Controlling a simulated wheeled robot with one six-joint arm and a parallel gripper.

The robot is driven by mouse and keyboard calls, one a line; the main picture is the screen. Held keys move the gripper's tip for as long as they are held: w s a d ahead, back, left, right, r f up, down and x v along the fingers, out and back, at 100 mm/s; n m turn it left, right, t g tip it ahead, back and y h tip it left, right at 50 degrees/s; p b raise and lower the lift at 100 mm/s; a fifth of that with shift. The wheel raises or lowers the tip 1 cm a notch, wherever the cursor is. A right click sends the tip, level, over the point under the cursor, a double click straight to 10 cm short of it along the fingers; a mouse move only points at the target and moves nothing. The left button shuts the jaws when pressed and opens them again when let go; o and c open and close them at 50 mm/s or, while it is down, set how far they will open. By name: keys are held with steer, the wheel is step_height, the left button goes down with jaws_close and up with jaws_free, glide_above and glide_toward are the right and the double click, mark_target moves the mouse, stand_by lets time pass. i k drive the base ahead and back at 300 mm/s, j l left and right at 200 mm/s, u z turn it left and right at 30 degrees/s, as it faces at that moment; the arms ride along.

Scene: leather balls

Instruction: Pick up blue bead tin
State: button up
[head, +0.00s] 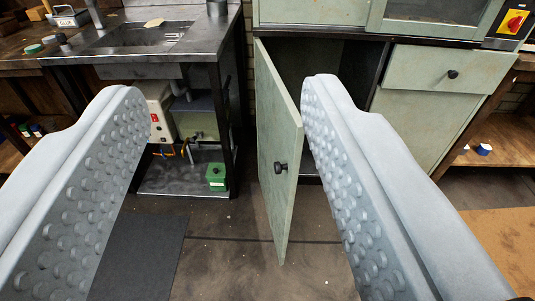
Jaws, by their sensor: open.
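My gripper (222,92) is open and empty, its two grey studded fingers wide apart at the left and right of the view. I cannot tell for sure which thing is the blue bead tin. A small blue and white object (484,149) sits on a low wooden shelf at the far right, beyond the right finger. A blue-grey container with a white label and a handle (70,18) stands on the bench at the top left; its label is too small to read surely. Both are apart from my gripper.
A green cabinet door (279,150) stands open between my fingers, its dark inside partly hidden. A metal sink bench (190,60) stands left of it, with a green box (216,176) low inside. A dark mat (138,255) lies on the floor; the floor centre is clear.

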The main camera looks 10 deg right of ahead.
mark_target(483, 149)
steer(key=z, duration=1.65)
